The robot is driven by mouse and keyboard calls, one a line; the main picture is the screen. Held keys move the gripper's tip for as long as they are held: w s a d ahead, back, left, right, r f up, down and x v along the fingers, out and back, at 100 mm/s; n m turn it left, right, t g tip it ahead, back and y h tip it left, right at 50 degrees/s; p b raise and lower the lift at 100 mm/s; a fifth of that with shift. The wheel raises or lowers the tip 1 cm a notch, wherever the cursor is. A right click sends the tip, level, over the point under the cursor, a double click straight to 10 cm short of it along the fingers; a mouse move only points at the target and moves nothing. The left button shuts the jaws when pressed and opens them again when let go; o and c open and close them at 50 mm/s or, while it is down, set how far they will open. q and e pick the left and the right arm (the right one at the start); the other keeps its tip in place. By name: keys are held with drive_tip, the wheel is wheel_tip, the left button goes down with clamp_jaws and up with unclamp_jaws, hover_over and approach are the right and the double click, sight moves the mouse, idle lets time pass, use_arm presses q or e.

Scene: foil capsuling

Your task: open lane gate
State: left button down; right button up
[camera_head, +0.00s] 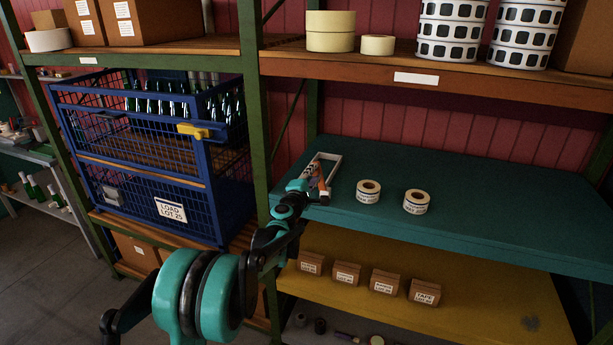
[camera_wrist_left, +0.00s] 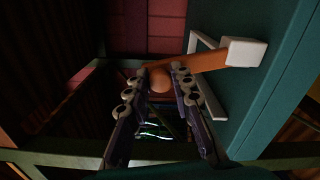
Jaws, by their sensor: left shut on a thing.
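The lane gate (camera_head: 314,172) shows at the left end of the teal shelf as an orange bar beside a white frame (camera_head: 335,165). In the left wrist view the orange bar (camera_wrist_left: 205,60) runs from a white block (camera_wrist_left: 243,52) to a round orange knob (camera_wrist_left: 160,84). My left gripper (camera_head: 312,186) is at the bar, over the shelf's left edge. In the left wrist view its two fingers lie on either side of the knob, and it is shut on the gate's knob end. The arm and gripper partly hide the gate in the head view. My right gripper is out of view.
Two white tape rolls (camera_head: 368,191) (camera_head: 415,202) stand on the teal shelf (camera_head: 490,215) right of the gate. A blue wire crate (camera_head: 130,190) with bottles is to the left. Small boxes (camera_head: 346,274) sit on the yellow shelf below. The teal shelf's right side is clear.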

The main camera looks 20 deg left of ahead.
use_arm(q)
drive_tip(key=shift+s+d+r+m, duration=0.1)
drive_tip(key=shift+d+m, duration=1.35)
drive_tip(key=shift+m, duration=0.05)
drive_tip(key=c, duration=1.3)
unclamp_jaws()
drive_tip(key=s, duration=1.2)
drive_tip(key=shift+a, duration=0.2)
